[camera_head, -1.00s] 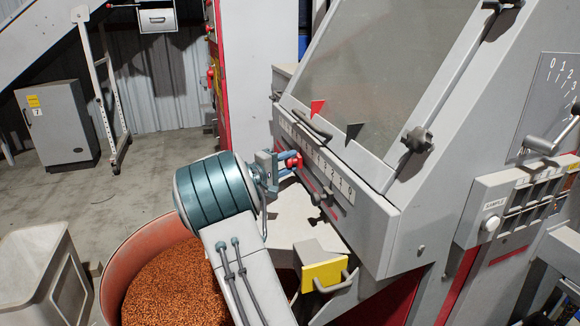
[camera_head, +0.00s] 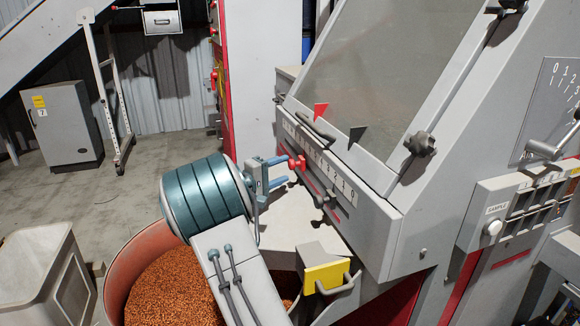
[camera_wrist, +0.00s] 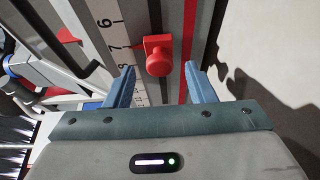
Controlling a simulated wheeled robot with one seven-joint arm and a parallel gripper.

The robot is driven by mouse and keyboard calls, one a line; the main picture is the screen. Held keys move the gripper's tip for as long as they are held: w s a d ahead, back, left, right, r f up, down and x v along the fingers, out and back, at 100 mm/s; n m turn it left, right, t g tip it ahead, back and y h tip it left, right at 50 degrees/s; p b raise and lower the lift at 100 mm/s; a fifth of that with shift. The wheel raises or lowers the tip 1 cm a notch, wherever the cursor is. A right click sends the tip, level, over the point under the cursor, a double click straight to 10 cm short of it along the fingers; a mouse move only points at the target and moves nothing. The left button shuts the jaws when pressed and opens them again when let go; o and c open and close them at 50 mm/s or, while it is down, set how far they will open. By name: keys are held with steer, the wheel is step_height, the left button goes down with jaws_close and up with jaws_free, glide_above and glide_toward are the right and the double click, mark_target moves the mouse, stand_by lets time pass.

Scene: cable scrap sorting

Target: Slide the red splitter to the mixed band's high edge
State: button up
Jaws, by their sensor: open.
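The red splitter's knob (camera_head: 297,162) stands out from the slotted front rail of the sloped machine. In the wrist view the knob (camera_wrist: 158,57) is beside the printed scale (camera_wrist: 116,40), near the 7 and 8. My gripper (camera_head: 281,171) is open and empty, facing the rail. In the wrist view its fingertips (camera_wrist: 160,69) lie on either side of the knob's line, with clear gaps to it. A red pointer (camera_head: 320,109) and a dark pointer (camera_head: 356,133) show on the deck above. A red strip (camera_wrist: 188,40) runs along the rail.
A dark knob (camera_head: 322,198) sits on the same rail, lower right. A yellow-faced block with a handle (camera_head: 325,277) is below it. A round red bin (camera_head: 125,262) of copper-coloured granules stands under my arm. A grey cabinet (camera_head: 62,125) is far left.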

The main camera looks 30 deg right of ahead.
steer(key=s+a, duration=0.1)
steer(key=a, duration=0.6)
steer(key=shift+a+p, duration=0.3)
steer(key=s+a+r+m+g+y+p, duration=0.1)
steer(key=s+r+y+p, duration=0.3)
steer(key=s, duration=0.3)
steer(key=s+a+r+m+g+y+p, duration=0.1)
steer(key=s+r+g+y+p, duration=0.1)
steer(key=s+y+p, duration=0.45)
steer(key=s+a+r+t+y+p, duration=0.1)
steer(key=s+a+r+y+p, duration=0.2)
steer(key=s+a, duration=0.5)
steer(key=s+a+r+t+y+p, duration=0.2)
steer(key=s+a+r+y+p, duration=0.2)
steer(key=s+a+r+p, duration=0.2)
steer(key=s+a+p, duration=0.1)
steer(key=s+a, duration=0.1)
steer(key=s, duration=0.1)
steer(key=shift+s+a+p, duration=0.25)
steer(key=shift+s+p, duration=0.1)
steer(key=shift+r, duration=0.1)
stand_by(0.5)
